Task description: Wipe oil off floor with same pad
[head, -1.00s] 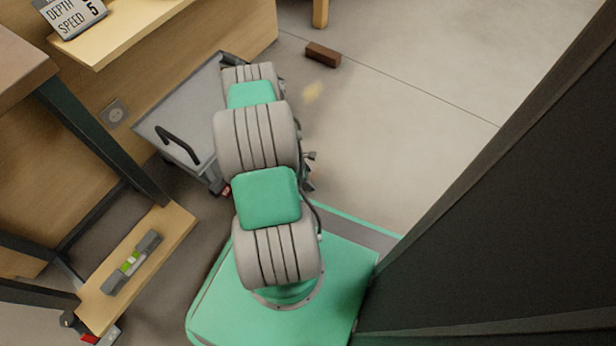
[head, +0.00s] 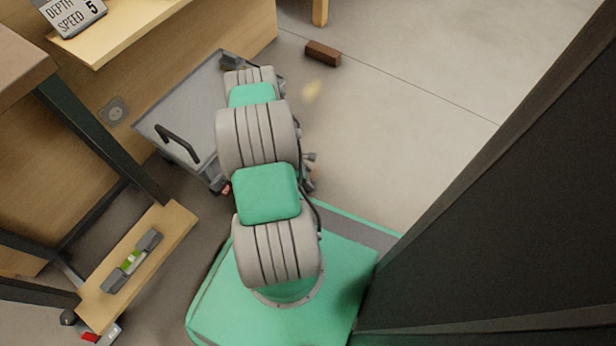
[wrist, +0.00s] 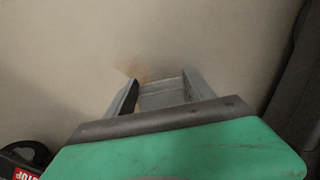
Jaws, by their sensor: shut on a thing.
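The oil shows as a faint yellowish-brown smear (head: 312,91) on the floor in the head view, to the right of my arm. In the wrist view the smear (wrist: 138,70) lies just beyond the fingertips. My gripper (wrist: 162,88) is shut on a flat greyish pad (wrist: 163,98) held between its two fingers, low over the floor. The pad's far edge is close to the smear; I cannot tell whether it touches the floor.
A grey cart (head: 190,110) with a black handle stands left of my arm. A brown block (head: 323,53) lies on the floor beyond the smear. A wooden bench and shelf are at left; a tall dark panel (head: 500,220) stands at right. The floor between is clear.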

